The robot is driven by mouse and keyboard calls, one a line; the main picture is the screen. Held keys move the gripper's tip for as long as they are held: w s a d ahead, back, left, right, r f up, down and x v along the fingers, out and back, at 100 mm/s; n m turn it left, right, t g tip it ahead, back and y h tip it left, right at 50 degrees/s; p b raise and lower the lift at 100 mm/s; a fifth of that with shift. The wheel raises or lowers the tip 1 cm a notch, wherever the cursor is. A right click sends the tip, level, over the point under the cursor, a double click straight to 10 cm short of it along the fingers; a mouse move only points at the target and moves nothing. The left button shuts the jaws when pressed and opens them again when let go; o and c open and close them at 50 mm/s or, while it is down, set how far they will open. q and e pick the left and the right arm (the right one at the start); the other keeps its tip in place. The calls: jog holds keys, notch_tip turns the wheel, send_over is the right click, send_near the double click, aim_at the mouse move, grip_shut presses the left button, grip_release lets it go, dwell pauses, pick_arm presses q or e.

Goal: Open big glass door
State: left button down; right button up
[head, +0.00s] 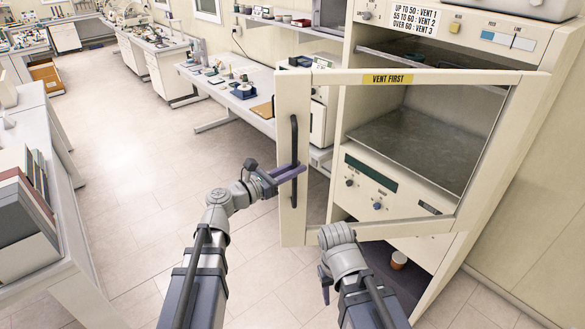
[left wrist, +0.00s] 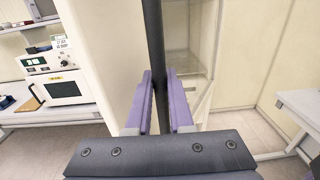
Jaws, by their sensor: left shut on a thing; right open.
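The big glass door (head: 293,215) has a cream frame and a yellow "VENT FIRST" label, and it stands swung partly out from the cream cabinet (head: 538,110). A dark vertical handle (head: 294,135) runs along the door's left side. My left gripper (head: 290,172) is shut on this handle at about its middle. In the left wrist view the dark handle bar (left wrist: 153,40) stands between the two purple fingers (left wrist: 160,100). My right gripper (head: 325,285) is low in front of the door's lower edge, pointing down and mostly hidden by its wrist.
Inside the cabinet are a metal shelf (head: 420,145) and a lower control panel with knobs. A small cup (head: 398,260) stands in the bottom space. A bench (head: 232,95) with small items stands behind the door. A white counter (head: 70,230) is at left. The tiled floor between is clear.

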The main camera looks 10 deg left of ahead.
pick_arm(q)
jog(key=shift+s+d, duration=0.1)
jog(key=shift+s, duration=0.15)
jog(key=c, duration=0.8)
grip_release()
jog(key=v, duration=0.7)
jog(key=shift+s+a, duration=0.2)
jog(key=shift+a, duration=0.1)
